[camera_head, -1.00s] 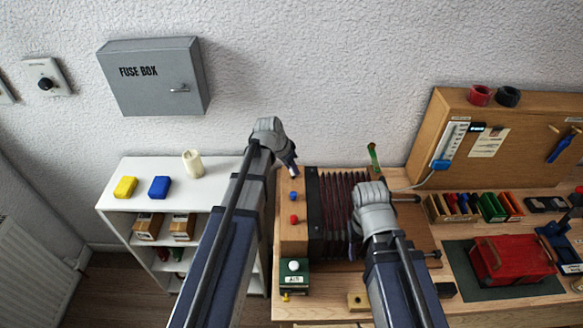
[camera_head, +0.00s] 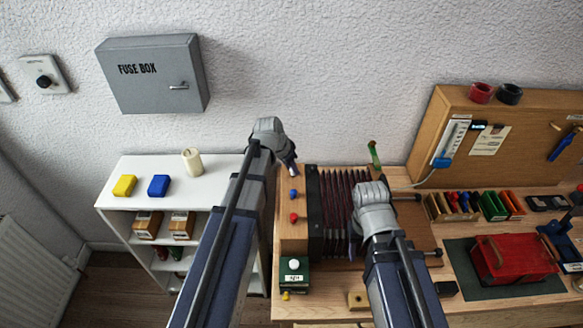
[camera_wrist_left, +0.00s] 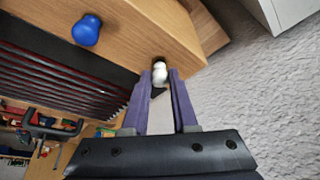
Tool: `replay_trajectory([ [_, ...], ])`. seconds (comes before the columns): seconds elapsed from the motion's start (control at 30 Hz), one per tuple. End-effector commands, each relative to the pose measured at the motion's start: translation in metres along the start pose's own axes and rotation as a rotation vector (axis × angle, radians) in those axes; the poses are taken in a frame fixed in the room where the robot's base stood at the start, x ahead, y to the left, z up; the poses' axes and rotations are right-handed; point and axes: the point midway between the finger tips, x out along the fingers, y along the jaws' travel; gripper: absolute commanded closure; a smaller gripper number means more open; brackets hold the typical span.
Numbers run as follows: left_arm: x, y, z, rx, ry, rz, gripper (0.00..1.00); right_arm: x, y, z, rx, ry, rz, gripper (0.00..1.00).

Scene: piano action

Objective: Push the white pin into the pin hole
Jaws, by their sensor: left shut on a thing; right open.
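In the left wrist view the white pin (camera_wrist_left: 159,72) sits between the fingertips of my left gripper (camera_wrist_left: 160,75), against the end of the wooden block (camera_wrist_left: 185,30). My left gripper is shut on it. How deep the pin is in its hole cannot be seen.
A blue knob (camera_head: 293,193) and a red knob (camera_head: 293,217) stand in line on the block; the blue one shows in the wrist view (camera_wrist_left: 86,30). Dark red bellows (camera_head: 340,200) lie to their right. A white shelf (camera_head: 215,172) stands left, a red toolbox (camera_head: 512,258) right.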

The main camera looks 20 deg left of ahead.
Motion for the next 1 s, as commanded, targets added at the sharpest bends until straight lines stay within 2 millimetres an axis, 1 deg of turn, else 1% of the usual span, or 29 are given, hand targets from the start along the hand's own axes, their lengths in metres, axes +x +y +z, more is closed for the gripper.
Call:
replay_trajectory([
  [0.07,0.0024,0.0000,0.0010,0.000,0.000,0.000,1.00,0.0026,-0.0002,-0.0001,0.000,0.000,0.000,0.50],
  [0.47,0.0020,0.0000,0.0009,0.000,0.000,0.000,1.00,0.0022,-0.0002,-0.0001,0.000,0.000,0.000,0.50],
  [0.5,0.0020,0.0000,0.0009,0.000,0.000,0.000,0.69,0.0022,-0.0002,-0.0001,0.000,0.000,0.000,0.50],
  [0.77,0.0021,0.0000,0.0009,0.000,0.000,0.000,0.40,0.0022,-0.0002,-0.0001,0.000,0.000,0.000,0.50],
  [0.8,0.0021,0.0000,0.0009,0.000,0.000,0.000,0.39,0.0022,-0.0002,-0.0001,0.000,0.000,0.000,0.50],
  [0.93,0.0021,-0.0001,0.0008,0.000,0.000,0.000,0.39,0.0022,-0.0002,-0.0001,0.000,0.000,0.000,0.50],
  [0.97,0.0021,0.0000,0.0009,0.000,0.000,0.000,0.38,0.0022,-0.0002,-0.0001,0.000,0.000,0.000,0.50],
  [1.0,0.0021,0.0000,0.0009,0.000,0.000,0.000,0.33,0.0022,-0.0002,-0.0001,0.000,0.000,0.000,0.50],
])
